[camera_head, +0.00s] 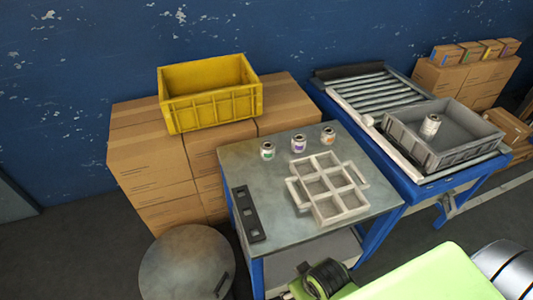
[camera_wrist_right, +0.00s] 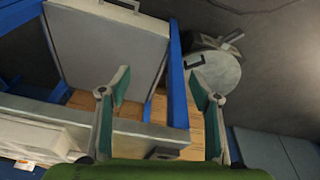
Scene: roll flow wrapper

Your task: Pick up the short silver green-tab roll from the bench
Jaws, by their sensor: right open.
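A short silver-white roll with a green tab (camera_head: 267,151) stands upright on the grey bench top (camera_head: 250,165), near its back left corner. Beside it stand a similar roll with a purple mark (camera_head: 298,144) and one with an orange mark (camera_head: 328,136). My right gripper (camera_wrist_right: 158,85) is open in the right wrist view, with green-padded fingers spread wide and nothing between them. The green-tab roll cannot be made out in that view. My left gripper does not show.
A white compartment tray (camera_head: 328,208) and a dark slotted strip (camera_head: 249,213) lie on the bench. A yellow crate (camera_head: 211,112) sits on cartons (camera_head: 155,200) behind it. To the right, a grey bin (camera_head: 460,155) holds another roll. A round-topped drum (camera_head: 185,265) stands front left.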

